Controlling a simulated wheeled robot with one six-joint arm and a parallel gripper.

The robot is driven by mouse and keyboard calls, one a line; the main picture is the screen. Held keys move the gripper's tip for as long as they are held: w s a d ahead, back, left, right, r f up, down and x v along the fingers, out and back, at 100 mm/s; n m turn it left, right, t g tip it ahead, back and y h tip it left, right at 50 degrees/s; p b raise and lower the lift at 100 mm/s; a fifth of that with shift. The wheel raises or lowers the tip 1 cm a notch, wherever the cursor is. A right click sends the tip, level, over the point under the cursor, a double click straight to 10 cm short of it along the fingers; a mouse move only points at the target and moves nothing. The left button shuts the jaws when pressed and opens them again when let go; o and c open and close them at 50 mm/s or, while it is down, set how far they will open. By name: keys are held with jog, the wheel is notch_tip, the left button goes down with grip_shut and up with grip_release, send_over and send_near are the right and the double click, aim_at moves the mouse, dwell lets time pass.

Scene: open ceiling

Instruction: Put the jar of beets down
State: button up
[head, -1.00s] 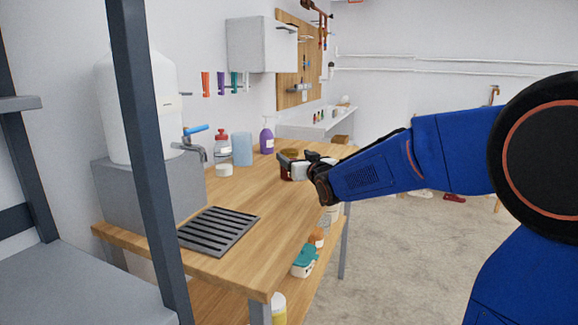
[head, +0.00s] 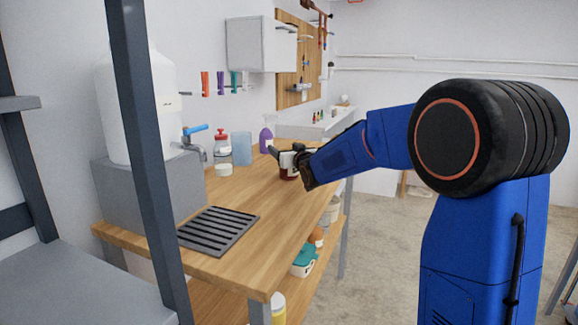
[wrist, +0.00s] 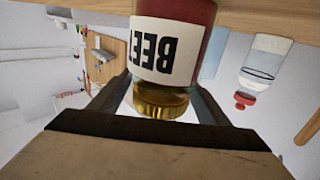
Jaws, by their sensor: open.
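The jar of beets (head: 288,173) is dark red and stands upright on the wooden workbench (head: 262,212), near its far right part. In the wrist view the jar (wrist: 208,45) appears upside down, with a white label and a gold lid. Its base is cut off by the top edge there. My gripper (head: 287,156) is open at the height of the jar's lid. In the wrist view its dark fingers (wrist: 158,100) lie on either side of the lid, and no grip shows. Part of the jar is hidden by my gripper in the head view.
A dark slotted tray (head: 219,231) lies nearer. The bench between tray and jar is clear.

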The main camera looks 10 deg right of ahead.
jog(key=shift+w, duration=0.1)
jog(key=c, duration=1.7)
